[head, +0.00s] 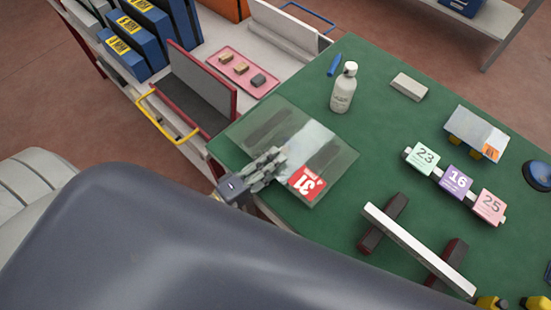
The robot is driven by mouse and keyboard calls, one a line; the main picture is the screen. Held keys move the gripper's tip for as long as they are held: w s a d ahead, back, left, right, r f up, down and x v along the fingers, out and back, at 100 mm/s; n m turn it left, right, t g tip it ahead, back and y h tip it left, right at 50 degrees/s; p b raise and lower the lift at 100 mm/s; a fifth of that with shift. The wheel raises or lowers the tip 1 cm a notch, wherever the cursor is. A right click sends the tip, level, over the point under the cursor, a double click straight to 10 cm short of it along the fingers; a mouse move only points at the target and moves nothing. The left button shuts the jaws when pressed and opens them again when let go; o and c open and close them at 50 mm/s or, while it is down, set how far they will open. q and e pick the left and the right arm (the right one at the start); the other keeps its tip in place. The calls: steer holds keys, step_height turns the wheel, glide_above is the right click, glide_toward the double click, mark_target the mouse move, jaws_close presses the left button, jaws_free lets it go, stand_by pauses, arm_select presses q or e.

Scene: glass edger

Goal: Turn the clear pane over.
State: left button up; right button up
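The clear pane (325,150) lies at the left end of the green table top, its near-left edge by the table's edge. It is see-through, with dark streaks and a pale patch showing in it. A red label (307,183) with a white 31, turned upside down in the picture, is at its near right corner. My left gripper (272,166) is at the pane's near-left edge, its fingers reaching over the pane. I cannot tell whether they grip it or how far apart they are. My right gripper is not in view.
The green table (400,140) carries a white bottle (343,88) behind the pane, a beige block (408,86), numbered tags (457,181), a small pane with an orange label (476,132) and a white bar (418,249) on dark supports. A cart with a pink tray (241,72) stands left.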

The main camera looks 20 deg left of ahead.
arm_select(q)
steer(key=v, duration=1)
steer(key=shift+s+a+r, duration=0.15)
steer(key=shift+s+a, duration=0.05)
steer(key=shift+s, duration=0.15)
